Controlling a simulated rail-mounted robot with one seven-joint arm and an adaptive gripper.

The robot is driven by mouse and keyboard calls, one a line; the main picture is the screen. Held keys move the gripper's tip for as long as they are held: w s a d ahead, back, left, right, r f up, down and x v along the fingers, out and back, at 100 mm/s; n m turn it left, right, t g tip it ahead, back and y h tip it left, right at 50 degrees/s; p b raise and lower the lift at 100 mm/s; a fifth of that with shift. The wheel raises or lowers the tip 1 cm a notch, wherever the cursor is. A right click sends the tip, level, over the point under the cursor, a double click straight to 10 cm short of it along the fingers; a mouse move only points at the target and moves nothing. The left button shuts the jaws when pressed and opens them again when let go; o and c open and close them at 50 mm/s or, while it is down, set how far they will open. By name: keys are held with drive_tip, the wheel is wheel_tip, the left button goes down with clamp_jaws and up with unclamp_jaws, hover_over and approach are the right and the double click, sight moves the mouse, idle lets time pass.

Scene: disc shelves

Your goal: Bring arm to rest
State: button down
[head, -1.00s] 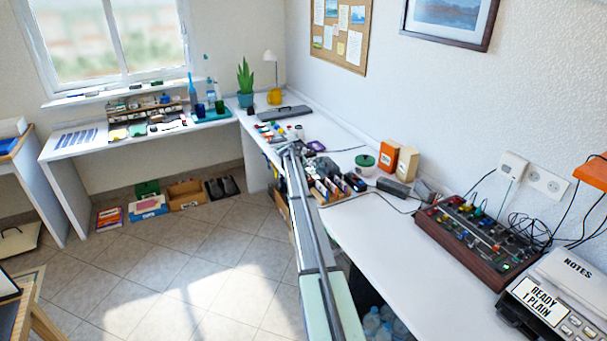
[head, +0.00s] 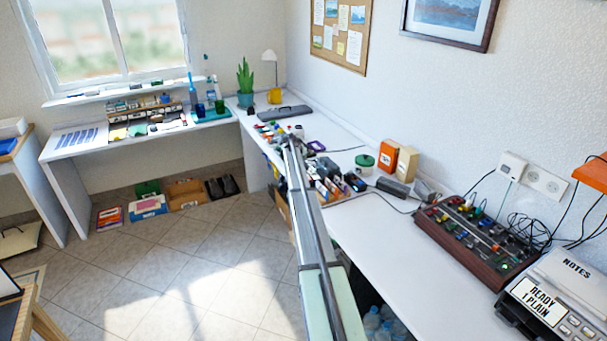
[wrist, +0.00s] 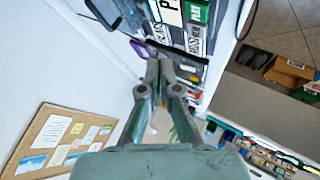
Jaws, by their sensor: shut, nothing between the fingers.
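My gripper (wrist: 158,72) shows in the middle of the wrist view, its two fingers together and nothing between them. In the head view my arm stretches from the bottom centre along the near edge of the long white desk. Its far end is by the small items on the desk, and the gripper there is too small and covered to make out. In the wrist view, labelled cases (wrist: 195,38) lie beyond the fingertips; I cannot tell whether they touch.
The long white desk (head: 385,245) carries a row of cases (head: 330,187), orange and tan boxes (head: 390,155), a green-lidded tub (head: 364,162) and a control board (head: 478,236). A corkboard (head: 340,32) hangs on the wall. The tiled floor left of my arm is open.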

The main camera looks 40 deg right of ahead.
idle(0.3)
drive_tip(key=s+a+f+g+y, duration=0.3)
drive_tip(key=s+a+f, duration=1.2)
drive_tip(key=s+a, duration=0.35)
drive_tip(key=s+a+f+g+y, duration=0.2)
drive_tip(key=s+a+f+y, duration=0.1)
drive_tip(key=s+a+f, duration=1.35)
drive_tip(key=s+a+f+n+g, duration=0.1)
drive_tip(key=s+a+g, duration=0.1)
drive_tip(key=s+a, duration=0.7)
drive_tip(key=s+a+g+y, duration=0.1)
drive_tip(key=s+a, duration=0.8)
drive_tip(key=s, duration=1.2)
drive_tip(key=s+a+f+n+g, duration=0.1)
drive_tip(key=s+a+g, duration=0.2)
drive_tip(key=s+a, duration=0.6)
drive_tip(key=s, duration=0.6)
drive_tip(key=shift+s+f+n+g+y, duration=0.15)
drive_tip(key=shift+f+n+g+y, duration=0.15)
drive_tip(key=shift+f+y, duration=0.1)
